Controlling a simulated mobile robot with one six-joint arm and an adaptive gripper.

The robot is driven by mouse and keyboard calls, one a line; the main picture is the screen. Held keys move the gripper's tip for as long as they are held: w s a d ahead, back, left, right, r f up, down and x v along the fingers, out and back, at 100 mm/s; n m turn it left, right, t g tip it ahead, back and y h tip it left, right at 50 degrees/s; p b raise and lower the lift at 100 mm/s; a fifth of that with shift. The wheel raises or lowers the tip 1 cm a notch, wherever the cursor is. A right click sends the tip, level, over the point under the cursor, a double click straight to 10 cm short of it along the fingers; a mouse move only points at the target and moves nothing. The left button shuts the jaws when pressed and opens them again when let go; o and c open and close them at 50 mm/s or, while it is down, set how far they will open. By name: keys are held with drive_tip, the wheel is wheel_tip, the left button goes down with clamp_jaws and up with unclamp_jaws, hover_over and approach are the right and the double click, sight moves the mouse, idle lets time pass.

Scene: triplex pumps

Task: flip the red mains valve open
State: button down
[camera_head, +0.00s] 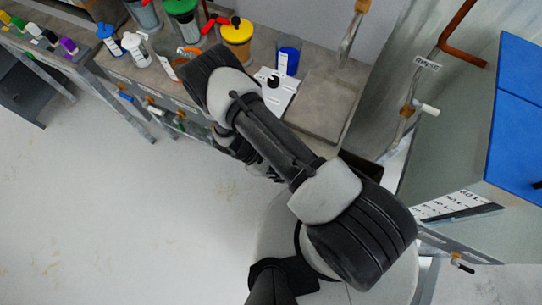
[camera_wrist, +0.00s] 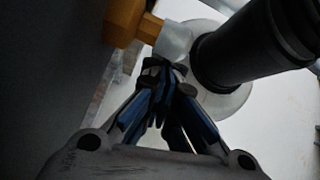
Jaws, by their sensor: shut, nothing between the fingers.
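In the wrist view, my gripper (camera_wrist: 168,78) is shut, with its blue and black fingers together and nothing between them. Its tips are close to a pale round piece (camera_wrist: 175,40) that sticks out of an orange fitting (camera_wrist: 125,20); I cannot tell whether they touch. I see no part there that is clearly the red mains valve.
Small valves with blue (camera_head: 125,97) and green (camera_head: 180,124) handles sit under the bench edge. Lidded jars, including a yellow one (camera_head: 237,38), stand on the bench. A white-handled valve (camera_head: 427,107) is at right, near a blue panel (camera_head: 520,130). The left floor is clear.

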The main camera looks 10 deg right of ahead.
drive_tip(key=shift+s+d, duration=0.8)
drive_tip(key=shift+d, duration=0.15)
idle(0.9)
drive_tip(key=v, duration=1.2)
